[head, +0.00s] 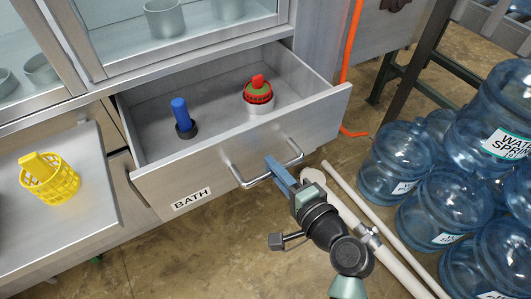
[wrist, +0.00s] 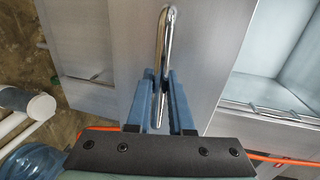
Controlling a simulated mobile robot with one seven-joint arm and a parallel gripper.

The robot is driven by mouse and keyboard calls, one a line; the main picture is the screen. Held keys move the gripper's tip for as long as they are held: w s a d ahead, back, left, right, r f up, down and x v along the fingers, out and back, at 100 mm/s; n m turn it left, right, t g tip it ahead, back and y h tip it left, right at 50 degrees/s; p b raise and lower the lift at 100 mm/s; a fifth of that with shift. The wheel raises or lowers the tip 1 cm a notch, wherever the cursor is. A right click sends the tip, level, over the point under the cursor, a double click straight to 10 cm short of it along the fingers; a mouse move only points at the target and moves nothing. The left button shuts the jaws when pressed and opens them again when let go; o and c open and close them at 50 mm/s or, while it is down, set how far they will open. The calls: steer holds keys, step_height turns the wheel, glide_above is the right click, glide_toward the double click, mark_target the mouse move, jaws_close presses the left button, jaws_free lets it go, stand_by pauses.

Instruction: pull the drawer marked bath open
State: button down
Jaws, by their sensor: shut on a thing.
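The drawer marked BATH (head: 190,199) stands well out of the grey cabinet, with its inside open to view. Its bar handle (head: 236,173) is chrome and runs across the front. My gripper (head: 275,167) is at the right part of the handle, with its blue fingers shut on the bar. In the wrist view the fingers (wrist: 161,95) lie on both sides of the handle (wrist: 169,30). Inside the drawer are a blue cylinder in a dark ring (head: 181,113) and a red and green item on a white base (head: 258,93).
A yellow basket (head: 50,178) sits on a metal surface at the left. Several blue water jugs (head: 440,205) crowd the right. White pipes (head: 372,232) lie by my arm. An orange hose (head: 349,50) hangs behind the drawer. Bare floor (head: 200,255) shows below the drawer.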

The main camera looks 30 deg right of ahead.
steer(key=shift+f+v, duration=0.25)
steer(key=shift+v, duration=0.9)
steer(key=shift+s, duration=0.15)
steer(key=c, duration=0.8)
jaws_free()
steer(key=shift+c, duration=0.2)
steer(key=p+v, duration=0.1)
steer(key=v, duration=1.2)
steer(key=shift+p, duration=0.4)
